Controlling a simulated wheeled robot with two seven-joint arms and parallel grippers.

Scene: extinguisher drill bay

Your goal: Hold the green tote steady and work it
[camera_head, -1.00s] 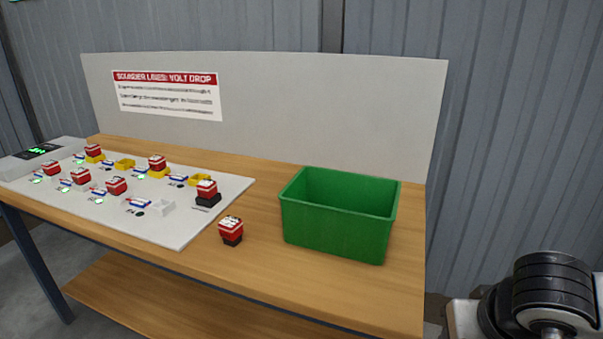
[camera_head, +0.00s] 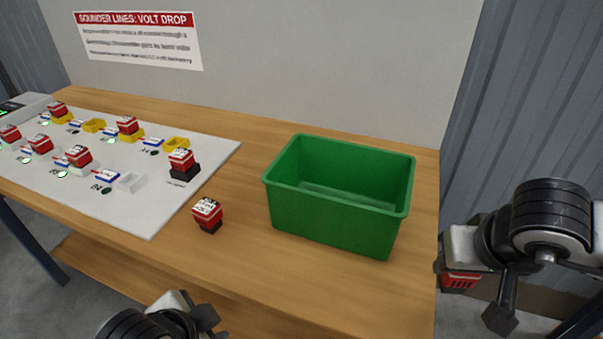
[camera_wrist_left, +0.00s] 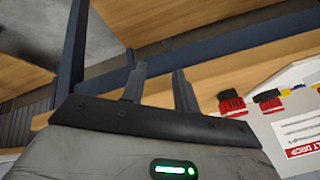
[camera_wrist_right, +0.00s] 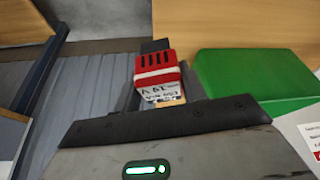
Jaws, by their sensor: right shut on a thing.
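The green tote (camera_head: 335,218) stands upright on the right part of the bench; its visible inside is empty. It also shows in the right wrist view (camera_wrist_right: 255,75). My right gripper (camera_head: 482,290) is off the bench's right end, apart from the tote, shut on a red-and-white sounder (camera_wrist_right: 158,70) with a slotted face. My left gripper (camera_head: 212,322) is low at the bench's front edge, left of the tote. Its fingers stand apart and empty in the left wrist view (camera_wrist_left: 160,85).
A loose red sounder (camera_head: 207,214) stands on the bench left of the tote. A white board (camera_head: 135,205) farther left carries several sounders and yellow holders. A grey panel (camera_head: 330,70) with a sign rises behind. Bare wood surrounds the tote.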

